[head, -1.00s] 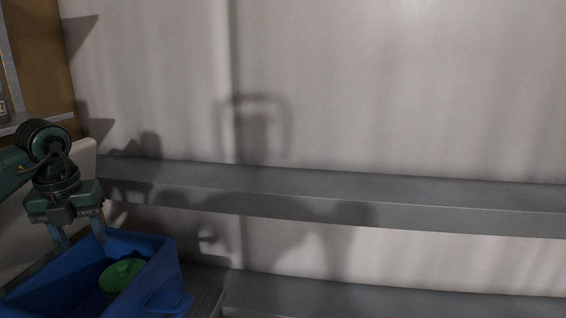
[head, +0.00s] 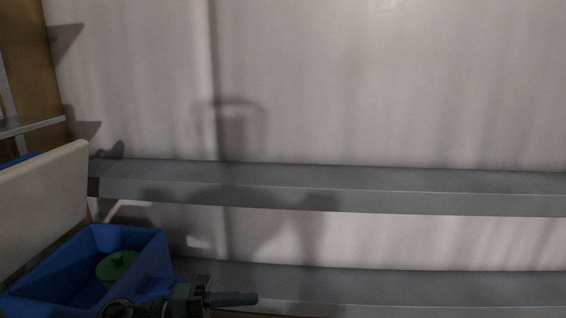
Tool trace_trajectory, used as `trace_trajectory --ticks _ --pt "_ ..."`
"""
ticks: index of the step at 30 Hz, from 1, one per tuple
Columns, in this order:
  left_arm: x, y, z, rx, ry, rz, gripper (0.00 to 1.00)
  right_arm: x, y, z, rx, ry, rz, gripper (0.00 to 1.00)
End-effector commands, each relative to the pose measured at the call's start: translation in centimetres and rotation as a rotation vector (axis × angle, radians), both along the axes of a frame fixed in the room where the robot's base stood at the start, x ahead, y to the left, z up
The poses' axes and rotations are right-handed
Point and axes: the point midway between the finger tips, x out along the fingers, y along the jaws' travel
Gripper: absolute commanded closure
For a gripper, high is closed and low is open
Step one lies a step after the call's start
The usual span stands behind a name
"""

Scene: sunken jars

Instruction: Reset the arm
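My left gripper (head: 236,299) is low at the bottom edge of the head view, in front of the blue bin's right corner, with its fingers pointing right. The fingers overlap from this side, so I cannot tell if they are open or shut. No object shows at the fingertips. The rest of that arm is mostly cut off by the frame's bottom edge. My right gripper is not in view. A jar with a green lid (head: 117,264) stands inside the blue bin (head: 152,259) at the lower left.
A pale upright panel (head: 42,202) stands left of and behind the bin. A long grey upper shelf (head: 330,188) and a grey lower shelf (head: 400,288) run along the pale wall to the right. Both look empty. A brown side with a small ledge is at far left.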

Motion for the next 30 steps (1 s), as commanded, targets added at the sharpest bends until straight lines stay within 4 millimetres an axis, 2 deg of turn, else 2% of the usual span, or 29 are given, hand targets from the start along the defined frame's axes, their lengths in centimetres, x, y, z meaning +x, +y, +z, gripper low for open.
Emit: trace_trajectory --ticks 1,2,5,8,10,12,15,18,21,23,30 --pt "-0.5 -0.8 0.2 -0.15 0.082 0.085 0.49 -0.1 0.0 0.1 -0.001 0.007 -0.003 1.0" --pt "-0.4 -0.9 0.2 -0.228 0.13 0.146 0.49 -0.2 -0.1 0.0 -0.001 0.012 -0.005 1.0" --pt "0.1 0.1 -0.9 -0.448 0.322 0.378 0.49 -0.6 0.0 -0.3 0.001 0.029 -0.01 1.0" --pt "-0.1 2.3 -4.6 -0.595 0.563 0.64 0.49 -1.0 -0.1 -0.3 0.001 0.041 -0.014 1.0" --pt "-1.3 4.1 -8.4 -0.65 0.754 0.826 0.49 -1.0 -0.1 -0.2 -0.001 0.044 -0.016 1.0" --pt "-3.5 5.5 -12.6 -0.67 0.952 0.997 0.49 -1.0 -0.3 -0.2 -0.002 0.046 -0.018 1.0" --pt "-7.2 6.6 -17.3 -0.656 1.184 1.167 0.49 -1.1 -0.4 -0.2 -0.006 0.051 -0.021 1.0" --pt "-10.5 7.0 -20.3 -0.625 1.349 1.268 0.49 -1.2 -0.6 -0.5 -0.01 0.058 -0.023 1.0" --pt "-12.6 7.0 -21.9 -0.602 1.447 1.319 0.49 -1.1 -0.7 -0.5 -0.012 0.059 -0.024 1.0" --pt "-13.3 7.0 -22.3 -0.592 1.475 1.333 0.49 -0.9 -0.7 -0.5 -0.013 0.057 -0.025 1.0" --pt "-13.6 7.0 -22.6 -0.588 1.489 1.339 0.49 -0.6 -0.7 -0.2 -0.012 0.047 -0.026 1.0"
